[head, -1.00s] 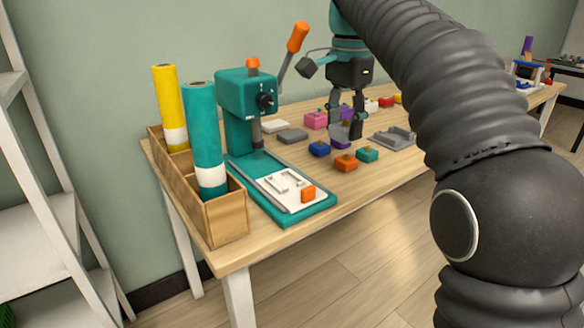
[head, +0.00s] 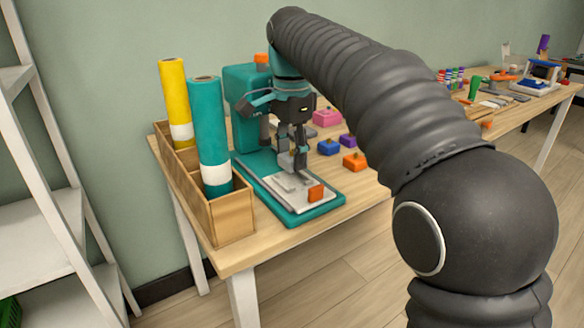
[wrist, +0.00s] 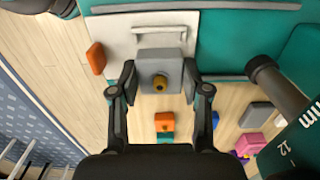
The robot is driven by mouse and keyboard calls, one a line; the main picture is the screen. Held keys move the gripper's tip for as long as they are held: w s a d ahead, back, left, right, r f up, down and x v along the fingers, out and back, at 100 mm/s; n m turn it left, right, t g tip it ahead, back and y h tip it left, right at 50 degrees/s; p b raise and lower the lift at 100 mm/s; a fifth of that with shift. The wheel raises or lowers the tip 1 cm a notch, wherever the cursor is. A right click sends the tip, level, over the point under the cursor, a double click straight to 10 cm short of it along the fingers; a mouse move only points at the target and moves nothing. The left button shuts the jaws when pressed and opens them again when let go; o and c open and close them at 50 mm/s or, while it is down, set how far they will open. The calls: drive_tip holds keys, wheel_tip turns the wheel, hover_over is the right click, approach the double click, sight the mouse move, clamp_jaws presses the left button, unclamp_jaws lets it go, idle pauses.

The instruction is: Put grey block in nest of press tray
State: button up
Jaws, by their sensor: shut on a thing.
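My gripper (wrist: 158,98) is shut on the grey block (wrist: 160,62), a square block with a brass knob, held between the two fingers in the wrist view. In the head view my gripper (head: 292,170) holds the block over the press tray (head: 311,204), a pale plate on the press's teal base. The tray also shows in the wrist view (wrist: 113,38), with a raised rib of the nest (wrist: 160,30) just beyond the block. The block covers part of the nest. I cannot tell whether the block touches the tray. An orange piece (head: 316,193) sits at the tray's front end.
The teal press (head: 243,85) stands close behind my gripper, its dark ram (wrist: 277,82) to the right in the wrist view. A wooden box (head: 232,217) with yellow and teal rolls is at the left. Blue (head: 328,147) and orange (head: 355,162) blocks lie to the right.

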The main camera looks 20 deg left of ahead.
sight(292, 156)
drive_tip(key=shift+f, duration=1.6)
drive_tip(key=shift+f+b, duration=0.2)
drive_tip(key=shift+b, duration=0.15)
drive_tip(key=o, duration=1.3)
drive_tip(key=shift+c, duration=0.2)
drive_tip(key=shift+r, duration=0.1)
wheel_tip(292, 156, up, 11)
drive_tip(key=shift+r+p, duration=0.1)
drive_tip(key=shift+p, duration=0.65)
drive_tip(key=shift+r, duration=0.5)
drive_tip(key=shift+d, duration=0.1)
